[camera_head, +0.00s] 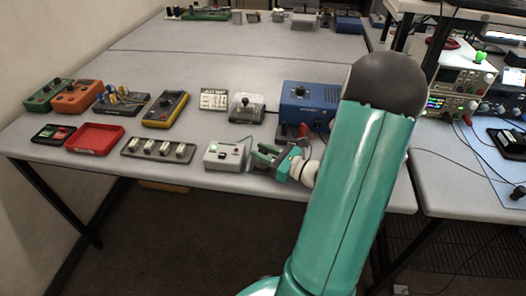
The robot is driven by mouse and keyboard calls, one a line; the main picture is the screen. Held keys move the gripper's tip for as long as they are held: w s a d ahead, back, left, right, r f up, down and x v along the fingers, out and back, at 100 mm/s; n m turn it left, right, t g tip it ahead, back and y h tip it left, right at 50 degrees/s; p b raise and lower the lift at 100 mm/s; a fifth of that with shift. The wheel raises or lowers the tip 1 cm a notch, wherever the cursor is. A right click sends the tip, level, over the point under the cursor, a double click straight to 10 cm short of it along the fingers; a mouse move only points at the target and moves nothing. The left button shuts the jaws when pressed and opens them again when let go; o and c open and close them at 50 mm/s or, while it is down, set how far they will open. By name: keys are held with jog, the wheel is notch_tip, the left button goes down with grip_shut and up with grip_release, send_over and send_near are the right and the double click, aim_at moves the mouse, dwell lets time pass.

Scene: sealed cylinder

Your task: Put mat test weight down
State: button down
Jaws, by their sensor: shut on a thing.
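My gripper (266,154) is low over the front edge of the grey bench, just right of a light grey control box (227,157) with small buttons. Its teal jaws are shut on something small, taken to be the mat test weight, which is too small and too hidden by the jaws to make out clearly. I cannot tell whether it touches the bench. A dark tray (126,147) with several small pale blocks lies left of the control box.
A red tray (70,140) and a small dark tray (37,139) lie at the left front. Behind stand a yellow meter (166,108), a joystick box (247,108) and a blue unit (304,101).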

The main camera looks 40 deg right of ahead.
jog(key=shift+f, duration=0.1)
jog(key=c, duration=1.2)
grip_release()
jog(key=shift+f, duration=0.1)
jog(key=shift+o, duration=0.2)
